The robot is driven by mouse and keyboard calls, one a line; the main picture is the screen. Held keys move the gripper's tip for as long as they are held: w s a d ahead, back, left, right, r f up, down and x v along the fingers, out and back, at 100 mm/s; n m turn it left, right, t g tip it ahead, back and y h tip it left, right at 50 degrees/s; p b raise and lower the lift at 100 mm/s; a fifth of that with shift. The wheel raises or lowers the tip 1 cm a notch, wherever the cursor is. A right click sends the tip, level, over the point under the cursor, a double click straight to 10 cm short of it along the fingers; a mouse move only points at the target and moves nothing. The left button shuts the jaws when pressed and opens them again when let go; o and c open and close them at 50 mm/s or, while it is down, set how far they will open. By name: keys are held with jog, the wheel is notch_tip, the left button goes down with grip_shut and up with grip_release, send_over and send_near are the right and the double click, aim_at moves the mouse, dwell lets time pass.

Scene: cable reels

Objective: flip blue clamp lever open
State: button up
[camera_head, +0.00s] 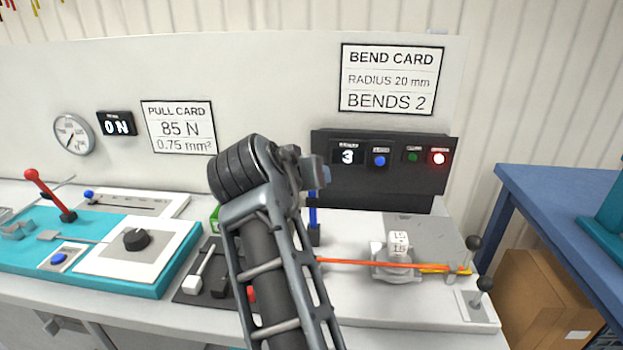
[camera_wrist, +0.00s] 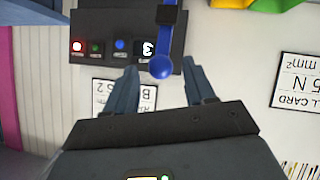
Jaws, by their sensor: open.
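The blue clamp lever (camera_head: 313,217) stands upright on its dark base at the back of the white bench plate, just beyond my arm. Its top is hidden behind my gripper (camera_head: 320,174). In the wrist view, which looks upside down, the lever's blue ball end (camera_wrist: 160,67) lies between the tips of my gripper (camera_wrist: 161,75). The two fingers are apart, with a gap on each side of the ball. I cannot tell whether the ball is level with the fingertips or a little beyond them.
A dark control box (camera_head: 385,165) showing "3" and a lit red button stands behind the lever. An orange cable (camera_head: 350,262) runs right past a white counter block (camera_head: 398,243) to black-knobbed levers (camera_head: 475,243). A teal pull tester (camera_head: 100,250) is at left, a blue table (camera_head: 560,205) at right.

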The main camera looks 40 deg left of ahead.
jog(key=shift+v, duration=2.25)
